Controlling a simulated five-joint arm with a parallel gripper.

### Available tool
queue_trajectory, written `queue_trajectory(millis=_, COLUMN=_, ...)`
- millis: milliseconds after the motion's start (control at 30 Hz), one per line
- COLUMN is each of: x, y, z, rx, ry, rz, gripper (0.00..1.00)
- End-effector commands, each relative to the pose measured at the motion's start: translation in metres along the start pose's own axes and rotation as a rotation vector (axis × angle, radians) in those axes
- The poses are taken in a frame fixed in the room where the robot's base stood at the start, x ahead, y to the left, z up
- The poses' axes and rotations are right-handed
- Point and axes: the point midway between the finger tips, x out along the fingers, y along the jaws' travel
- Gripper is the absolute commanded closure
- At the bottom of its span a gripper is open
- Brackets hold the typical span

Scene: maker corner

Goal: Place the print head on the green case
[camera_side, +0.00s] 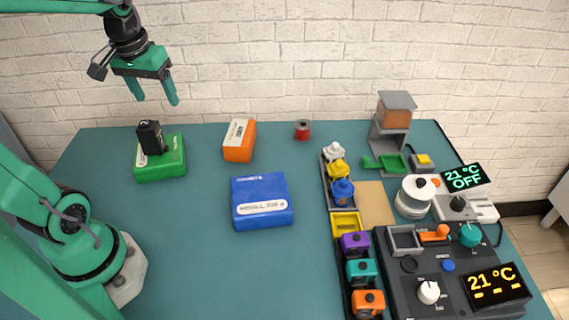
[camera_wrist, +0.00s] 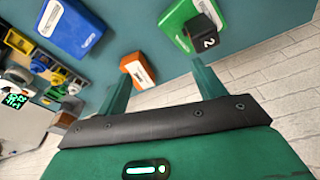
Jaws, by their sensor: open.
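The print head, a black block (camera_side: 150,136), sits on top of the green case (camera_side: 172,163) at the back left of the table. In the wrist view the black print head (camera_wrist: 200,38) shows a white "2" on one face, and it rests on the green case (camera_wrist: 173,22). My gripper (camera_side: 154,96) is open and empty, raised above the print head and green case with clear space below its fingers. In the wrist view nothing is between the fingers of my gripper (camera_wrist: 160,78).
An orange case (camera_side: 238,147), a blue case (camera_side: 262,209) and a small red spool (camera_side: 302,130) stand on the table. A rack (camera_side: 346,224) of several coloured blocks and a control panel (camera_side: 408,288) fill the right side. The front middle is clear.

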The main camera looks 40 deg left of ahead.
Motion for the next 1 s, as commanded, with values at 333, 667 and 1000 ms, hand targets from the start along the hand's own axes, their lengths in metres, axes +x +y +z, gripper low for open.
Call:
queue_trajectory(millis=333, x=-0.024, y=0.064, z=0.058, rx=0.306, ry=0.194, rz=0.089, gripper=0.31)
queue_trajectory(millis=667, x=-0.029, y=0.084, z=0.089, rx=0.447, ry=0.286, rz=0.147, gripper=0.31)
queue_trajectory(millis=1000, x=-0.029, y=0.085, z=0.090, rx=0.452, ry=0.289, rz=0.149, gripper=0.31)
